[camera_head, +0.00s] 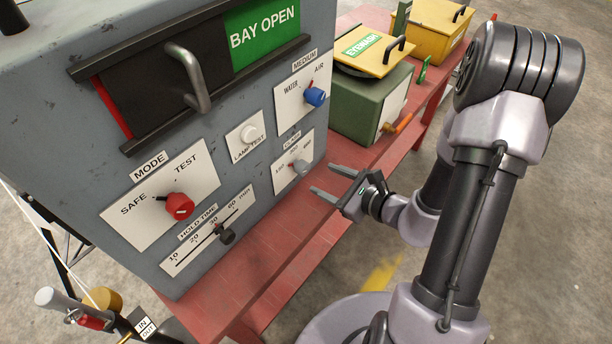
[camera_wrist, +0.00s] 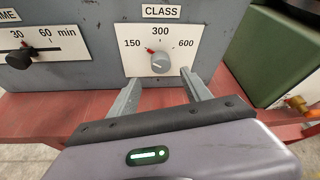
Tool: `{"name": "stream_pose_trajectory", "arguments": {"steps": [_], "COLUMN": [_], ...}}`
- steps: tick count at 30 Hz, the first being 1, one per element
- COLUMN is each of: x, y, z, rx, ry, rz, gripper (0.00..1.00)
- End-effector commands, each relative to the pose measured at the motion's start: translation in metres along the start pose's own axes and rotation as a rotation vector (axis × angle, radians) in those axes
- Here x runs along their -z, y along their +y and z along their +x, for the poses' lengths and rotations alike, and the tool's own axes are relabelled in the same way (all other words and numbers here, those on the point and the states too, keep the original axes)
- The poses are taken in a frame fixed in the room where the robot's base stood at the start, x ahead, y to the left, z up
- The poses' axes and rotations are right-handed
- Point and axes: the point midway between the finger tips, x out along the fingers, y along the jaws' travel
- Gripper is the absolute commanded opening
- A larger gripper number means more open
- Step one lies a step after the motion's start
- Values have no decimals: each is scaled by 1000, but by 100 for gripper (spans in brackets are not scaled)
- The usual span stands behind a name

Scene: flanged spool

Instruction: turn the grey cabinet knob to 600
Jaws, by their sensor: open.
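The grey knob (camera_head: 299,167) sits on the white CLASS plate (camera_head: 287,180) at the lower right of the cabinet front. In the wrist view the knob (camera_wrist: 160,63) is centred below the marks 150, 300 and 600. A red mark at its upper left lies between 150 and 300, on the 150 side. My gripper (camera_head: 324,179) is open and empty, just in front of the plate, with a small gap to the knob. In the wrist view its two fingers (camera_wrist: 162,80) point toward the plate, one on each side of the knob.
The blue MEDIUM knob (camera_head: 315,96) is above, and the LAMP TEST button (camera_head: 249,135) is to the upper left. The HOLD TIME slider (camera_head: 226,236) and red MODE knob (camera_head: 179,206) are left. A green box (camera_head: 362,105) stands right of the cabinet on the red bench (camera_head: 283,230).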

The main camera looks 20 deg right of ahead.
Motion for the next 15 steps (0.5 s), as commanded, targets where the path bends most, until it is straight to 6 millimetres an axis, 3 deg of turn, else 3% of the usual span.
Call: {"name": "stream_pose_trajectory", "arguments": {"steps": [6, 10, 15], "x": [-3, -3, -4], "y": [1, 0, -1], "z": [57, 76, 84], "rx": [-5, -2, 0], "ry": [-2, 0, -1], "rz": [-3, -1, -1], "gripper": [57, 57, 57]}}
